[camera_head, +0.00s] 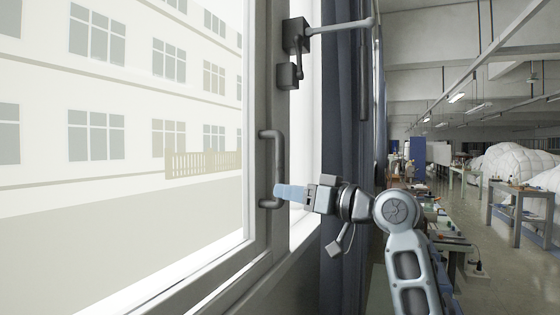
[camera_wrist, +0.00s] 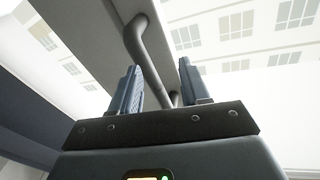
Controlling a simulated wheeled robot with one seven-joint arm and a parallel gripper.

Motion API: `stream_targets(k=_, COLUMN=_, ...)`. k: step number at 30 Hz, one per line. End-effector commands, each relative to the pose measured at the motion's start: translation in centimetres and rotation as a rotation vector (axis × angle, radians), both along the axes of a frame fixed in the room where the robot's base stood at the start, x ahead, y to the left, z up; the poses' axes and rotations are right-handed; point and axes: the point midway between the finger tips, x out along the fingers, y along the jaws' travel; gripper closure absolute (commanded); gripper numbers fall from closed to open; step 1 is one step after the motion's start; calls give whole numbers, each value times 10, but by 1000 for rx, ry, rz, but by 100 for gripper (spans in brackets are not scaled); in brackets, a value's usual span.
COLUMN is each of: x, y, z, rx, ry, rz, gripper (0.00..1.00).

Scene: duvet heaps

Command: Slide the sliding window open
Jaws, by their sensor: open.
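The sliding window fills the left of the head view; its grey frame (camera_head: 257,100) stands upright around a bright pane (camera_head: 120,180). A dark vertical bar handle (camera_head: 279,150) is fixed to that frame. My gripper (camera_head: 282,192) reaches in from the right at the handle's lower end, with its pale blue fingers over it. In the wrist view the handle (camera_wrist: 148,60) passes between the two open fingers of my gripper (camera_wrist: 158,88), with a gap on each side. I cannot tell whether a finger touches it.
A dark latch (camera_head: 293,50) and a metal stay arm (camera_head: 340,26) are above the handle. A dark curtain (camera_head: 345,130) hangs just right of the window. Cluttered workbenches (camera_head: 440,225) and white duvet heaps (camera_head: 510,163) stand in the hall behind, with open floor (camera_head: 505,265) between.

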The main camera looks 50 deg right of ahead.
Motion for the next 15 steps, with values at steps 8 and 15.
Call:
stream_targets(k=8, x=-22, y=-25, z=67, rx=-151, ry=38, rz=30, gripper=54)
stream_targets(k=15, x=-19, y=-26, z=78, rx=-178, ry=53, rz=41, gripper=54)
